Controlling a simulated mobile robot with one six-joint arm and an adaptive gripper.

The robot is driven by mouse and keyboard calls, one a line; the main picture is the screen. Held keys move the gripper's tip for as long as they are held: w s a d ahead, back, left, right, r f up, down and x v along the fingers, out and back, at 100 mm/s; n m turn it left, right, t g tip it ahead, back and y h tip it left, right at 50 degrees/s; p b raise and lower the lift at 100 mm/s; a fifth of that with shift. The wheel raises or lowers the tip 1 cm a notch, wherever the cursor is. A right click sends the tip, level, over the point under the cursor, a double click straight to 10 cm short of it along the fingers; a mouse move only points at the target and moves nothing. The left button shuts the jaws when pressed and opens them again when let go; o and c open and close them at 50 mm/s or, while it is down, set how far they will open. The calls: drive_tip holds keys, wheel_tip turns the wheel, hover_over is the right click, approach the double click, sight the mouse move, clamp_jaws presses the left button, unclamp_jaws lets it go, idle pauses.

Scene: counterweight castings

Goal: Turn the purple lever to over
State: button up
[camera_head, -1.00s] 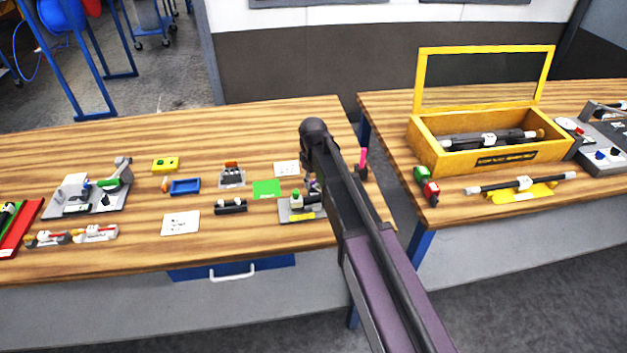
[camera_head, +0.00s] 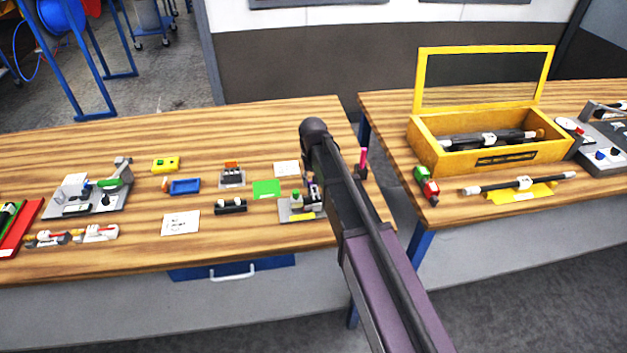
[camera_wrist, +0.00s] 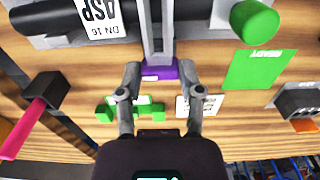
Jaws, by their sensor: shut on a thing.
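The purple lever (camera_wrist: 160,72) is in the upper middle of the wrist view, a purple end piece on a grey arm. My gripper (camera_wrist: 160,75) is shut on this purple piece, with one finger at each side. In the head view a bit of the purple lever (camera_head: 314,191) shows beside my arm, above a small grey fixture (camera_head: 285,214) with a green knob (camera_head: 296,196). My arm hides most of the fixture's right side there. I cannot read any position marks for the lever.
In the wrist view, a black cylinder (camera_wrist: 60,18) with a white label and the green knob (camera_wrist: 254,20) flank the lever. A green READY card (camera_wrist: 258,68), a white card (camera_wrist: 203,104) and a pink-handled piece (camera_wrist: 28,125) lie around. A gap separates the two benches.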

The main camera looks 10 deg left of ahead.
idle(0.3)
drive_tip(key=o, duration=1.1)
drive_tip(key=shift+o, duration=0.2)
drive_tip(key=shift+n, duration=0.5)
